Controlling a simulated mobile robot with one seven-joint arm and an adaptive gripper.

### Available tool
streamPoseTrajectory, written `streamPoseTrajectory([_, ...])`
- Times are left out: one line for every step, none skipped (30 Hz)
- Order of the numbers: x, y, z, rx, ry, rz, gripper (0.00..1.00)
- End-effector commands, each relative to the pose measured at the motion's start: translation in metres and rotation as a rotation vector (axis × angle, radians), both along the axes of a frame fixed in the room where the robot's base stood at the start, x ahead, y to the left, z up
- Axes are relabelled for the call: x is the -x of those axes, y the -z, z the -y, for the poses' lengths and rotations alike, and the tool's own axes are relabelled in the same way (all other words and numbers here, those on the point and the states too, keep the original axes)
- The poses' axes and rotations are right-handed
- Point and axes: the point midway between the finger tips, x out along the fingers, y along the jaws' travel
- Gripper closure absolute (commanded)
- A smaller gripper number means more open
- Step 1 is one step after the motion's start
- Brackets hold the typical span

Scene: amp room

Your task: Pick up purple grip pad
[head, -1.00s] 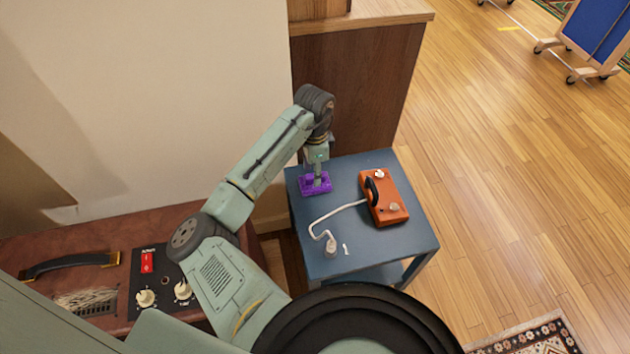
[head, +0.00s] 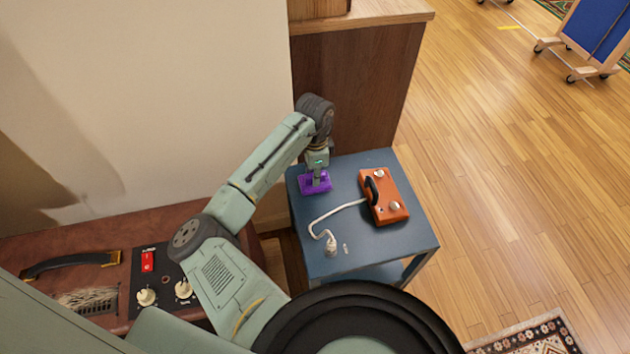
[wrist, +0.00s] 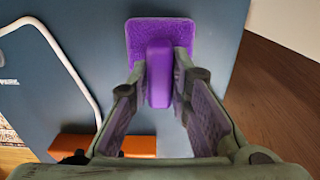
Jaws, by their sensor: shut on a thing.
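The purple grip pad (head: 304,187) is at the back left corner of the blue side table (head: 355,240). In the wrist view the purple grip pad (wrist: 138,30) has a flat textured base and a raised purple handle (wrist: 160,75). My gripper (head: 316,180) points down over the pad. In the wrist view my gripper (wrist: 160,80) has its two fingers closed on either side of the handle. The pad looks level and at or very near the table top; I cannot tell whether it touches.
An orange box (head: 384,197) with a black handle and knobs stands right of the pad, with a white cable (head: 335,214) curving to a plug (head: 331,245). A wooden cabinet (head: 350,95) rises behind the table. A brown amp (head: 75,250) stands at left.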

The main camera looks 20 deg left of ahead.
Motion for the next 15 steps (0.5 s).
streamPoseTrajectory([0.0, -0.0001, 0.0, 0.0, 0.0, 0.0, 0.98])
streamPoseTrajectory([0.0, -0.0001, 0.0, 0.0, 0.0, 0.0, 1.0])
streamPoseTrajectory([0.0, -0.0001, 0.0, 0.0, 0.0, 0.0, 1.0])
streamPoseTrajectory([0.0, -0.0001, 0.0, 0.0, 0.0, 0.0, 1.0])
streamPoseTrajectory([0.0, -0.0001, 0.0, 0.0, 0.0, 0.0, 1.0])
streamPoseTrajectory([0.0, -0.0001, 0.0, 0.0, 0.0, 0.0, 1.0])
streamPoseTrajectory([0.0, -0.0001, 0.0, 0.0, 0.0, 0.0, 1.0])
streamPoseTrajectory([-0.0001, -0.0003, -0.0001, 0.0, 0.0, 0.0, 1.0])
streamPoseTrajectory([-0.0001, -0.0003, -0.0001, 0.0, 0.0, 0.0, 1.0])
streamPoseTrajectory([-0.0001, -0.0003, -0.0001, 0.0, 0.0, 0.0, 1.0])
streamPoseTrajectory([-0.0001, -0.0003, -0.0001, 0.0, 0.0, 0.0, 1.0])
streamPoseTrajectory([-0.0001, -0.0003, -0.0001, 0.0, 0.0, 0.0, 1.0])
streamPoseTrajectory([-0.0001, -0.0005, -0.0001, 0.0, 0.0, 0.0, 1.0])
streamPoseTrajectory([-0.0002, -0.0012, 0.0, -0.001, 0.0, 0.001, 1.0])
streamPoseTrajectory([-0.0004, -0.003, 0.0, 0.0, 0.0, 0.001, 1.0])
